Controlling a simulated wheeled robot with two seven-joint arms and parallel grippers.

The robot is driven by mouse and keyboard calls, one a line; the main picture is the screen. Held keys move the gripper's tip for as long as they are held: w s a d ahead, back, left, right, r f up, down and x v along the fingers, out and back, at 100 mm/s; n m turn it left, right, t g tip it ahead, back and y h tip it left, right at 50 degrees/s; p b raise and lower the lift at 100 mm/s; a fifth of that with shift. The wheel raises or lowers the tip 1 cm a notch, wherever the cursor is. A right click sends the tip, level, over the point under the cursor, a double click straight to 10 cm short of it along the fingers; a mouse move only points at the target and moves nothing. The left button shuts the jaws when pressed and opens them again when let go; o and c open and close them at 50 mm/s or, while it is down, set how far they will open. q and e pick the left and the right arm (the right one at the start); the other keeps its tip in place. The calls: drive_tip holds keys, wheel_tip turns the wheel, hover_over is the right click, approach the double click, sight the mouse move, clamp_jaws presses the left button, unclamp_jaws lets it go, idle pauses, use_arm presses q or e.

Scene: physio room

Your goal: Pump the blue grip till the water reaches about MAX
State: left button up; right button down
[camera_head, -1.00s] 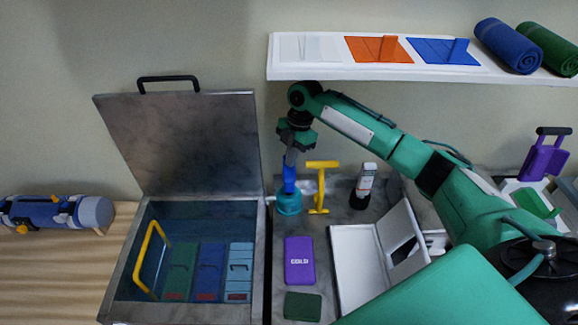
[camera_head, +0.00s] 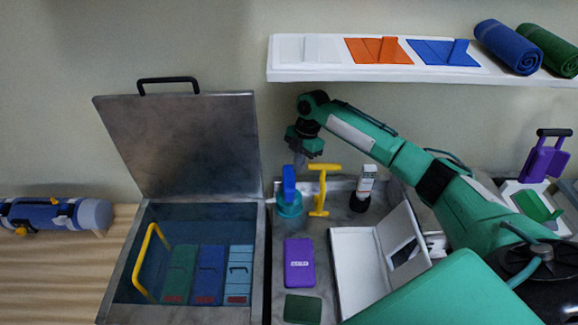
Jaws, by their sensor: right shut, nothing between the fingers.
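The blue grip (camera_head: 289,184) stands upright on a round teal base (camera_head: 289,207) on the grey counter, right of the metal tank. My right gripper (camera_head: 300,163) is shut and empty, just above and behind the grip's top; it looks clear of the grip. The metal tank (camera_head: 117,307) has its lid up. Bluish water shows inside, around green, blue and light-blue packs (camera_head: 208,270) and a yellow handle (camera_head: 148,255). I cannot make out a MAX mark or the exact water level. My left gripper is not in view.
A yellow T-handle (camera_head: 321,190) stands close right of the grip, and a white-and-dark bottle (camera_head: 364,187) beyond it. A purple COLD pack (camera_head: 299,262) and a dark green pad (camera_head: 303,308) lie in front. A white shelf (camera_head: 290,73) runs above the arm.

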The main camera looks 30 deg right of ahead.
drive_tip(key=shift+f, duration=0.1)
drive_tip(key=b+v, duration=0.3)
drive_tip(key=v, duration=0.4)
drive_tip(key=shift+r, duration=0.3)
drive_tip(key=shift+f, duration=0.15)
idle(1.7)
